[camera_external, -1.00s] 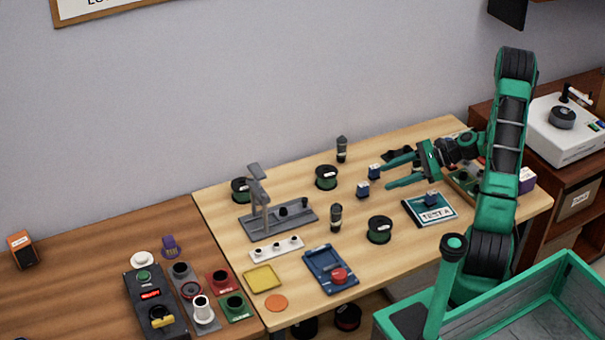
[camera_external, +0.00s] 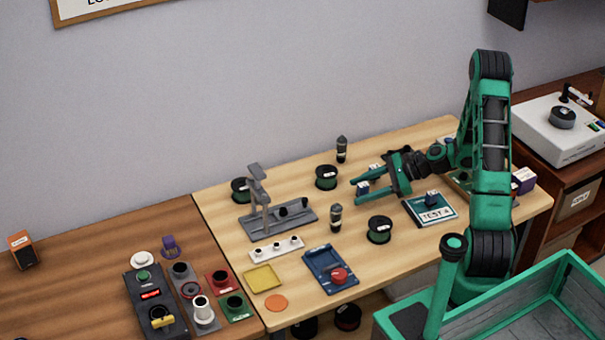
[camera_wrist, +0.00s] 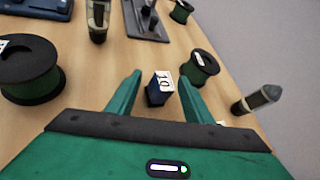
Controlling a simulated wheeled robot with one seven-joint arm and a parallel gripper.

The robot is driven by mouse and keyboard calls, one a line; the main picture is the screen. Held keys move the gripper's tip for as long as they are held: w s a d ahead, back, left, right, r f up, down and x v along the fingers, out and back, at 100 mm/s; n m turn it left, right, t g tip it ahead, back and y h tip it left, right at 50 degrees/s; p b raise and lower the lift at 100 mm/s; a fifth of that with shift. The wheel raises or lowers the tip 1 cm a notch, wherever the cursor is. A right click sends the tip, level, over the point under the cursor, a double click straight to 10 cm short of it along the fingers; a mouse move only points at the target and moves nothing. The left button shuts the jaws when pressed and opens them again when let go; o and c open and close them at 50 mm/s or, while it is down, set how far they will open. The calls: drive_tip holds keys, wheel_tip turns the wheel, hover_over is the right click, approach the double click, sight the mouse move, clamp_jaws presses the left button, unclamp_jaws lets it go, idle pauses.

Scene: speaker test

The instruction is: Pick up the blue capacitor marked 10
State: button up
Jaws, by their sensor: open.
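The blue capacitor (camera_wrist: 158,90) with a white top marked 10 stands on the table between my gripper's two green fingers in the wrist view. In the external view this blue capacitor (camera_external: 363,188) shows between the fingertips. My gripper (camera_external: 360,190) is open, low over the table, with a finger on either side of the capacitor. In the wrist view there is a gap between each finger of my gripper (camera_wrist: 160,80) and the capacitor. Another small blue block (camera_external: 374,168) is partly hidden behind the upper finger.
Green-black spools (camera_external: 379,230) and (camera_external: 326,177) stand nearby, with dark cylinders (camera_external: 336,217) and (camera_external: 342,149) near the gripper. A sign marked TEST (camera_external: 436,213) carries a blue block (camera_external: 431,197). A grey stand (camera_external: 290,219) is to the left.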

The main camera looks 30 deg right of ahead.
clamp_jaws()
drive_tip(key=shift+r, duration=0.15)
